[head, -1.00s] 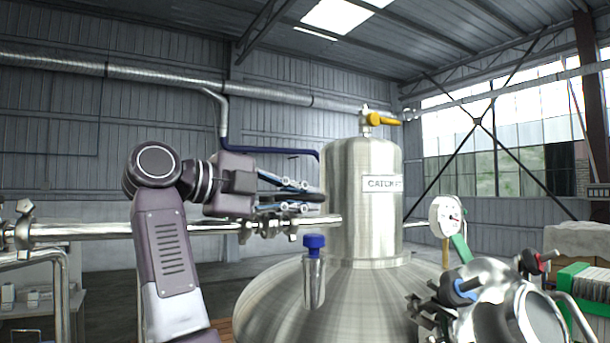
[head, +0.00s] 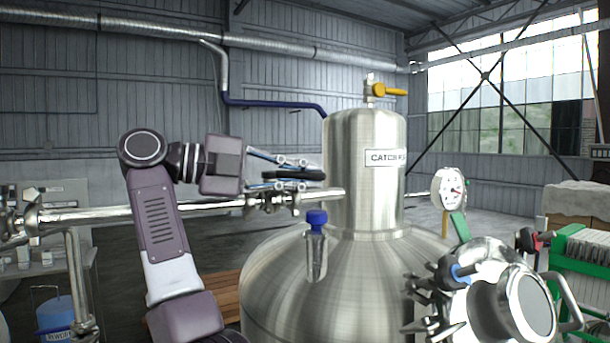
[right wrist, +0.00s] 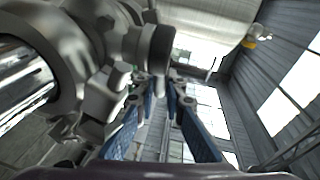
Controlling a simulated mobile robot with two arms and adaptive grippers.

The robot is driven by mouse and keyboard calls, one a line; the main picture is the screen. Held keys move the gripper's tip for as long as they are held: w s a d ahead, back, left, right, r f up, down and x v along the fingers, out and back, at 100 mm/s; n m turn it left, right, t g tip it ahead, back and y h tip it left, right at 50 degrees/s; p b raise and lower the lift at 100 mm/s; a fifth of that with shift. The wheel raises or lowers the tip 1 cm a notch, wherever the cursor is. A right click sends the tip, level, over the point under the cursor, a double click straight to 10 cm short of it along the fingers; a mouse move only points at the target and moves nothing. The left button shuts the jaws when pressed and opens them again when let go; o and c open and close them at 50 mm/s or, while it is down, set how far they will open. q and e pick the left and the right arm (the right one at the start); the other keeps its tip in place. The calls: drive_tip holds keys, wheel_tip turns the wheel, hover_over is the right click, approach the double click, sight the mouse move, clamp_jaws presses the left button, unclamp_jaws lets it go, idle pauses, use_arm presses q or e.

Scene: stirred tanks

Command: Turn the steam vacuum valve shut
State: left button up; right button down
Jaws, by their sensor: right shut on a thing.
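The steam vacuum valve (head: 272,200) is a metal body on the horizontal steel pipe left of the catch pot, with a black handle (head: 293,175) above it. My right gripper (head: 300,170) reaches in from the left in the head view, and its two blue-padded fingers are shut on the handle, one above and one below it. In the right wrist view, the fingers (right wrist: 163,88) lie beside the metal valve parts, and a dark rounded end (right wrist: 156,50) shows by the tips. The exact contact is too small to see. My left gripper is out of view.
The steel catch pot (head: 365,190) stands just right of the valve, with a blue-capped fitting (head: 316,218) below the pipe end. A yellow-handled valve (head: 385,91) tops it. A gauge (head: 449,189) and chrome manhole (head: 490,300) are further right.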

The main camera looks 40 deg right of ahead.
drive_tip(key=c, duration=2.3)
unclamp_jaws()
drive_tip(key=shift+f, duration=0.1)
drive_tip(key=shift+o, duration=0.2)
drive_tip(key=shift+a, duration=0.1)
drive_tip(key=v, duration=0.7)
drive_tip(key=shift+a, duration=0.2)
drive_tip(key=shift+w, duration=0.15)
